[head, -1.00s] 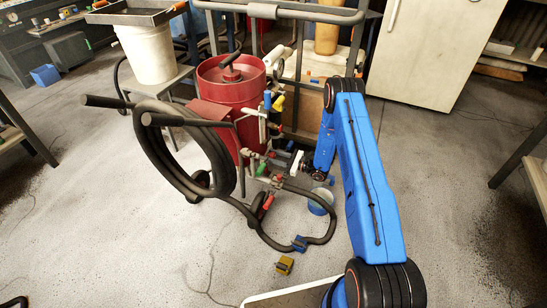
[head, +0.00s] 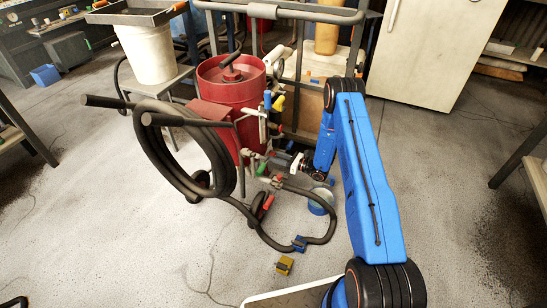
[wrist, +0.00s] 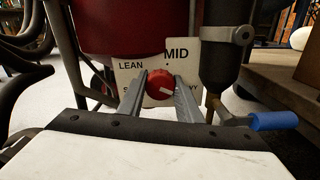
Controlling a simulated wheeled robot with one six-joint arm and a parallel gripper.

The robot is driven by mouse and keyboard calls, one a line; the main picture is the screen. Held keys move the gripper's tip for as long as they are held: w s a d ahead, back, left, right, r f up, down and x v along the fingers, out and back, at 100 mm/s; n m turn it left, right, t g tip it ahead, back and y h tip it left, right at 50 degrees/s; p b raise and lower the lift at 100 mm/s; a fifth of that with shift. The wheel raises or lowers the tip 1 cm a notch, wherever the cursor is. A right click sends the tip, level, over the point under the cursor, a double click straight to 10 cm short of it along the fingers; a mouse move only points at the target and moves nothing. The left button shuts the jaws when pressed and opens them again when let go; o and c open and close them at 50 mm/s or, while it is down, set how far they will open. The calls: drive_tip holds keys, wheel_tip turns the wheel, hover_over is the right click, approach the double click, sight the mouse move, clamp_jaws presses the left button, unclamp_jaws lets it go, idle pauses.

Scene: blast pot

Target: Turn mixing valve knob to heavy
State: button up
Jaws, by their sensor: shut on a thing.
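The red mixing valve knob (wrist: 160,84) sits in front of a white label plate (wrist: 127,68) in the wrist view. A white mark on the knob points to the lower right. My gripper (wrist: 160,92) is shut on the knob, one finger on each side. In the head view my gripper (head: 279,162) is at the valve piping beside the red blast pot (head: 228,85); the knob cannot be made out there.
A pipe with a blue-handled lever (wrist: 273,121) is right of my gripper. Black coiled hose (head: 160,160) hangs left of the pot. A yellow block (head: 284,265) lies on the floor. Open floor lies to the right, before the white cabinet (head: 430,50).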

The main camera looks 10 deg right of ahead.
drive_tip(key=shift+m, duration=0.5)
drive_tip(key=o, duration=1)
drive_tip(key=shift+o, duration=0.2)
drive_tip(key=v, duration=1.7)
drive_tip(key=shift+s+d, duration=0.2)
